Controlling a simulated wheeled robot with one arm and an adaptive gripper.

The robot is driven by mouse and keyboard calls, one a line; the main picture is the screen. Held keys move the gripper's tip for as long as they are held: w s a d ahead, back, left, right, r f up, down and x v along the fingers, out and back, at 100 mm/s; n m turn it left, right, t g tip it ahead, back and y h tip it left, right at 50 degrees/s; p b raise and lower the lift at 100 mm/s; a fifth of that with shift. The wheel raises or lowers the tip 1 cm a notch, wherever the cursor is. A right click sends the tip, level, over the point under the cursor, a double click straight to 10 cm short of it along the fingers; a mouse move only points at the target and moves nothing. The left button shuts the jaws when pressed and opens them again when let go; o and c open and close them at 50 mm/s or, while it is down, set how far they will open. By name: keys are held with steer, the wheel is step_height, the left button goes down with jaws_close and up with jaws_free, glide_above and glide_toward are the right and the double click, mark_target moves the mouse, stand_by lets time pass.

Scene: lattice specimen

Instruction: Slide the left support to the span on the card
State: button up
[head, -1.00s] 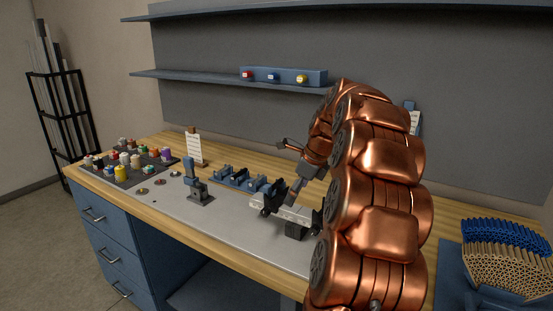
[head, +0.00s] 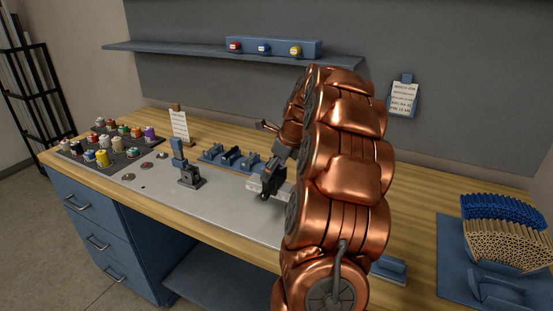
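A pale metal beam (head: 284,189) lies on the grey bench plate, mostly hidden behind my copper arm. My dark gripper (head: 264,188) points down at the beam's left end, where the left support is. Gripper and support merge into one dark shape, so I cannot tell whether they touch or whether the fingers are closed. The right support is hidden by my arm. A white card (head: 179,125) stands behind the bench plate. Another written card (head: 405,100) hangs on the back wall; its text is too small to read surely.
A dark post fixture (head: 186,170) stands left of my gripper. Blue holders (head: 232,158) sit behind it. Several coloured spools (head: 103,157) are at the far left. A blue tray (head: 453,262) with bundled sticks is at the right. The plate's left front is clear.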

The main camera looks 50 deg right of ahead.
mark_target(264, 167)
steer(key=shift+x, duration=1.05)
steer(key=shift+a, duration=0.1)
steer(key=c, duration=1.2)
steer(key=shift+w+a+r+p, duration=0.15)
steer(key=shift+w+p, duration=0.25)
steer(key=shift+w, duration=0.3)
steer(key=shift+w+a+f+p, duration=0.1)
steer(key=shift+w+a+p, duration=0.1)
steer(key=shift+w+p, duration=0.35)
steer(key=shift+w, duration=0.15)
steer(key=o, duration=1.2)
steer(key=shift+r, duration=0.15)
steer(key=shift+p+v, duration=1.4)
steer(key=shift+v, duration=1.5)
